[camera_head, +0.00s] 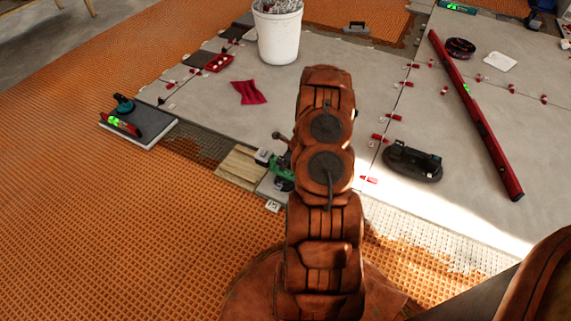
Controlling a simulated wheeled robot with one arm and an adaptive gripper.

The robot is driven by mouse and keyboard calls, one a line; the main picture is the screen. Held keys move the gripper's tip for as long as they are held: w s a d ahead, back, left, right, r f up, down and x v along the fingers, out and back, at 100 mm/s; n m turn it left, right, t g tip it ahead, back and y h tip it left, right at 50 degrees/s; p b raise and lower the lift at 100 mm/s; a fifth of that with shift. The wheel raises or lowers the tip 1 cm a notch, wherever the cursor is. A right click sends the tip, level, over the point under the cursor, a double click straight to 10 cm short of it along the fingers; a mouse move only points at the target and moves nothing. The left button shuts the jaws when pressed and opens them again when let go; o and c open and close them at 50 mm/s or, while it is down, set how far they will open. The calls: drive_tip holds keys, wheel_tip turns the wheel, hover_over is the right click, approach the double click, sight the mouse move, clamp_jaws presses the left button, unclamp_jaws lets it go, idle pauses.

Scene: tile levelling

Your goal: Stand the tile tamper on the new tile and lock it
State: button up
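A black oval tool with a handle on top (412,163) stands on the grey tiles right of my arm; it may be the tile tamper. A green and grey tool (282,168) with a dark knob is partly hidden behind my arm, over a small grey slab (270,190); I cannot tell what it is. Large grey tiles (350,110) cover the floor beyond my arm. I cannot tell which tile is the new one. My arm rises through the middle of the picture. My gripper does not show.
A white bucket (277,35) stands at the back. A long red level (475,115) lies at right. A red cloth (249,93), red clips (379,138) and a wooden board (240,167) lie around. A dark slab (150,133) bears a small level at left. Orange matting (130,230) is clear.

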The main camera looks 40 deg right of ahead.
drive_tip(key=o, duration=0.4)
drive_tip(key=v, duration=1.2)
